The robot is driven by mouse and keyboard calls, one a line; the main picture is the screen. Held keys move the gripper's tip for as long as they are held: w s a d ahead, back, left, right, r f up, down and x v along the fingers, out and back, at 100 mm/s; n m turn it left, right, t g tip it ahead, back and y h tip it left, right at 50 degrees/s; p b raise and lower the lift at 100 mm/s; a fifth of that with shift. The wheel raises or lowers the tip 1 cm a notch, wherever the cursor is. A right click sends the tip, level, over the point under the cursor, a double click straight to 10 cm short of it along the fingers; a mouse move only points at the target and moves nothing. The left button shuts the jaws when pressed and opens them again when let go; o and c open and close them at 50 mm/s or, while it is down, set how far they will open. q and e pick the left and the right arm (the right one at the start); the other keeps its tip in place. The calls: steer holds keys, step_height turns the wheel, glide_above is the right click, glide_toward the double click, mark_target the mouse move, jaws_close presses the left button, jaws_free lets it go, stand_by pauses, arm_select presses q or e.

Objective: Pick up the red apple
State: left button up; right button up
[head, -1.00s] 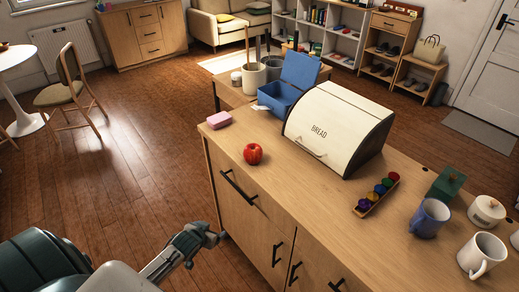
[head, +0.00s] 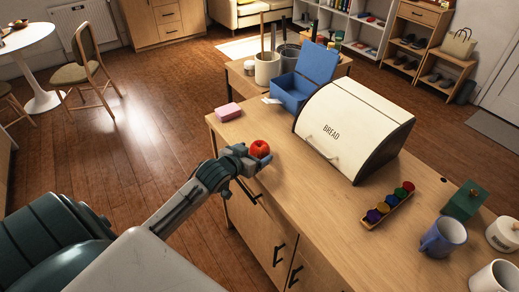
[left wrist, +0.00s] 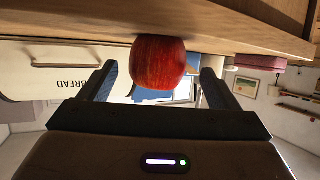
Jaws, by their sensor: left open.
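The red apple (head: 260,149) rests on the wooden counter (head: 300,178) near its left edge. My left gripper (head: 250,160) is right at the apple, coming from the lower left, and hides part of it in the head view. In the left wrist view, which is upside down, the apple (left wrist: 158,62) lies between the two open fingers (left wrist: 155,82), with a gap visible on both sides. My right gripper is not in view.
A cream bread box (head: 352,125) stands right of the apple. A pink block (head: 228,112) and an open blue box (head: 303,82) are behind. A tray of coloured balls (head: 388,206), a green box (head: 466,200) and mugs (head: 443,236) stand at the right.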

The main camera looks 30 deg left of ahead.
mark_target(263, 148)
arm_select(q)
steer(key=shift+w, duration=0.3)
steer(key=p+x, duration=0.2)
steer(key=x, duration=0.2)
steer(key=shift+w+d+f, duration=0.15)
steer(key=shift+w+f, duration=0.05)
steer(key=shift+w, duration=0.1)
steer(key=shift+w+f, duration=0.2)
steer(key=shift+w, duration=0.05)
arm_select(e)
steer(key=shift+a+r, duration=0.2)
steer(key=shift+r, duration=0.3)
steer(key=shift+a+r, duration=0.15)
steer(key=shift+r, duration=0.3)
arm_select(q)
steer(key=c, duration=1.1)
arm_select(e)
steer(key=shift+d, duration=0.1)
